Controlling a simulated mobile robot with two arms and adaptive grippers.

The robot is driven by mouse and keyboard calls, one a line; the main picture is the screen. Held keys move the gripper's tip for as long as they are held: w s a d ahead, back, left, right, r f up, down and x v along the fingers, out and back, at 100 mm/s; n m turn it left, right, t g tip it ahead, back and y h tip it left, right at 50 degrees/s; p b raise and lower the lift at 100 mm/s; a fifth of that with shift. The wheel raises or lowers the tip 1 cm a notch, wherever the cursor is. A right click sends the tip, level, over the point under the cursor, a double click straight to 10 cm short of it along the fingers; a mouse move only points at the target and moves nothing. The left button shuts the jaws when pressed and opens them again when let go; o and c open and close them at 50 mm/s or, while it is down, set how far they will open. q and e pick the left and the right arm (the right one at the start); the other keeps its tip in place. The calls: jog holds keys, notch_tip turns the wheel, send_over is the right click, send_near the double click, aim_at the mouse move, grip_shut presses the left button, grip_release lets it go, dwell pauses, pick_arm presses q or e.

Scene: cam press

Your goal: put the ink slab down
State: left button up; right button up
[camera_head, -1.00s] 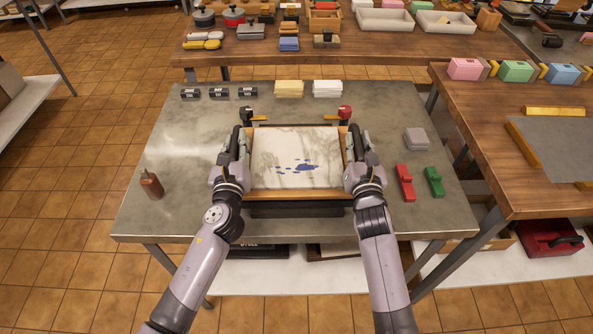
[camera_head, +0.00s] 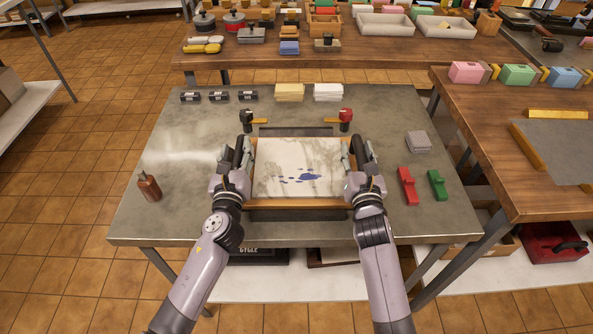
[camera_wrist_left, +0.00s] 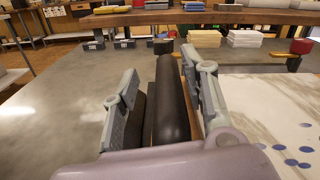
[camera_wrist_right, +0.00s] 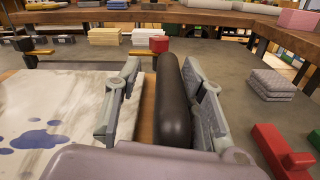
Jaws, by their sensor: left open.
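The ink slab (camera_head: 297,160) is a white veined plate with blue ink spots in a wooden frame with dark side handles. It lies level at the middle of the grey table, on or just over a dark base (camera_head: 296,214); contact is hidden. My left gripper (camera_head: 234,158) is open, its fingers on either side of the left handle (camera_wrist_left: 172,110). My right gripper (camera_head: 359,154) is open around the right handle (camera_wrist_right: 172,105), with a gap beside the inner finger.
A black-headed tool (camera_head: 247,119) and a red-headed tool (camera_head: 345,118) stand behind the slab. A brown bottle (camera_head: 149,187) is at left. Red (camera_head: 407,187) and green (camera_head: 437,185) blocks and a grey stack (camera_head: 418,141) are at right.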

pick_arm(q)
jog(key=s, duration=1.1)
jog(key=shift+d, duration=0.2)
pick_arm(e)
jog(key=shift+d+r, duration=0.1)
jog(key=shift+r, duration=0.2)
pick_arm(q)
jog(key=shift+s, duration=0.45)
pick_arm(e)
jog(key=shift+s, duration=0.2)
jog(key=s, duration=1.1)
jog(key=shift+s+d, duration=0.15)
jog(key=shift+s, duration=0.25)
